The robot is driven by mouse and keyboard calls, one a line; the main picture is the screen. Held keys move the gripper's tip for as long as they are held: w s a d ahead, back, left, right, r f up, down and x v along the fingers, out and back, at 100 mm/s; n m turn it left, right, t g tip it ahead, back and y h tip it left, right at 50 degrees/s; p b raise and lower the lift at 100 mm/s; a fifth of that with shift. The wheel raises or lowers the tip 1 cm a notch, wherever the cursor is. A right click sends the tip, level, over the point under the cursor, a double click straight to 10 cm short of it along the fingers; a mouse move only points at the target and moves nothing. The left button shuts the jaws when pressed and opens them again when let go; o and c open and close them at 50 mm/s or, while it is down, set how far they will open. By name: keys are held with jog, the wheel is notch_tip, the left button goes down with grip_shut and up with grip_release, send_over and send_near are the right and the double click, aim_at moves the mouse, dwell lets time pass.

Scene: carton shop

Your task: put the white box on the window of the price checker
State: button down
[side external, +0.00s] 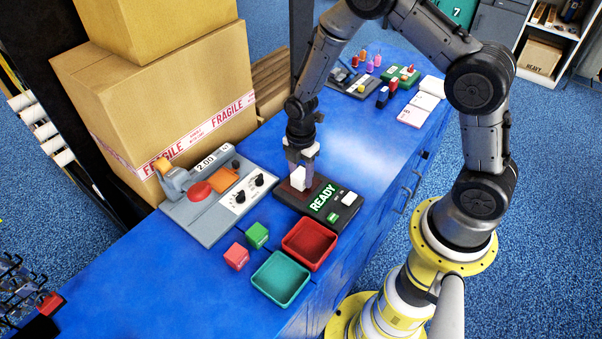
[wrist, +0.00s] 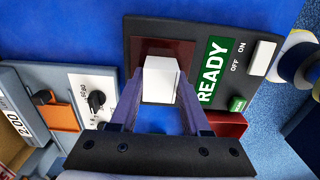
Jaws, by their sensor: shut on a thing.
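The white box (side external: 298,178) is a small plain block, held upright between the fingers of my gripper (side external: 302,161). The price checker (side external: 343,211) is a black device with a green READY sign, and its window (side external: 286,190) is a dark red panel at its left end. The box is over the window, on it or just above it; I cannot tell which. In the wrist view the box (wrist: 160,78) sits between both fingers and covers part of the dark red window (wrist: 184,49).
A grey machine (side external: 207,209) with a red button and knobs stands left of the checker. A red tray (side external: 330,257), a teal tray (side external: 262,285), a green cube (side external: 257,235) and a red cube (side external: 236,257) lie in front. Large cartons (side external: 170,90) stand behind.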

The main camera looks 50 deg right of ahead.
jog(key=shift+c, duration=1.8)
grip_release()
jog(key=shift+r, duration=0.1)
notch_tip(320, 180, up, 11)
notch_tip(320, 180, up, 11)
jog(key=m+t, duration=0.2)
jog(key=m, duration=0.3)
send_over(301, 173)
jog(key=s, duration=0.4)
jog(key=s+r+m+t, duration=0.1)
jog(key=s+r+m, duration=0.3)
jog(key=s+m, duration=0.2)
jog(key=s+r+m+t, duration=0.2)
jog(key=s+r+m, duration=0.2)
jog(key=s+m, duration=0.3)
jog(key=s, duration=0.4)
jog(key=shift+s+t, duration=0.2)
jog(key=shift+t, duration=0.1)
jog(key=shift+r, duration=0.1)
